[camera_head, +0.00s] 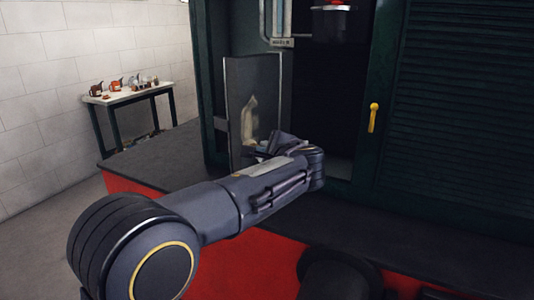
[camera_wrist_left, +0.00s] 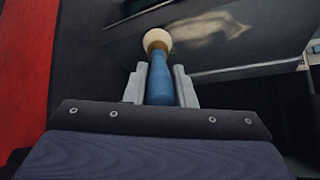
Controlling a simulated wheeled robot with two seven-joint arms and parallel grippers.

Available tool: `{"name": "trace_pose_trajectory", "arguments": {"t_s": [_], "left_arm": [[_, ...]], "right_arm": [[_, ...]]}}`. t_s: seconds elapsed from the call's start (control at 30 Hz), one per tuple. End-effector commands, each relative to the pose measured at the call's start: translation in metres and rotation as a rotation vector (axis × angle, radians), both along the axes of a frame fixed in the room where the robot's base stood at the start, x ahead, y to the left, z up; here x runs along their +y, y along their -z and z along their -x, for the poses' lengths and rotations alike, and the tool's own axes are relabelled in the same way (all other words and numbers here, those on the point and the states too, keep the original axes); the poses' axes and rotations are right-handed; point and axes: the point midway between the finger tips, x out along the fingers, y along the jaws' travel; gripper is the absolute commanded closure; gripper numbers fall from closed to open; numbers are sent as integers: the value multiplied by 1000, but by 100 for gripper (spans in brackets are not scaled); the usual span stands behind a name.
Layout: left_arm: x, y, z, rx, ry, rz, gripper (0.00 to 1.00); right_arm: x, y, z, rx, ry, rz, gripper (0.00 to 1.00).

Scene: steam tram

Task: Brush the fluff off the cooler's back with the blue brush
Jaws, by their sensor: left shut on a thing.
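The cooler's back (camera_head: 268,85) is an upright dark grey panel in the doorway. A pale patch of fluff (camera_head: 250,112) is on its face; in the left wrist view the fluff (camera_wrist_left: 210,32) is a cream smear on the panel (camera_wrist_left: 235,62). My left gripper (camera_wrist_left: 159,85) is shut on the blue brush (camera_wrist_left: 160,85), whose round cream head points away towards the panel, left of the fluff. I cannot tell whether the head touches it. In the head view my left gripper (camera_head: 282,143) is low in front of the panel, its fingers partly hidden. My right gripper is not in view.
A dark green slatted wall (camera_head: 450,100) with a yellow handle (camera_head: 374,117) stands right of the doorway. A dark ledge (camera_head: 430,225) with a red side runs below. A small table (camera_head: 130,95) with several small items stands at the far left.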

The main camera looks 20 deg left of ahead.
Motion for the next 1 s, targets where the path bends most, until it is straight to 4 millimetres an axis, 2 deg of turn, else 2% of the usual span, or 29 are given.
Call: {"name": "trace_pose_trajectory", "arguments": {"t_s": [0.17,0.7,1.0], "left_arm": [[-4,0,1,-1,1,0,100],[-52,0,20,0,2,-1,100],[-56,0,22,0,0,0,100]], "right_arm": [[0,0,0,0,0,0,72],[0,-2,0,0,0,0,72],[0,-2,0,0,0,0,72]]}}
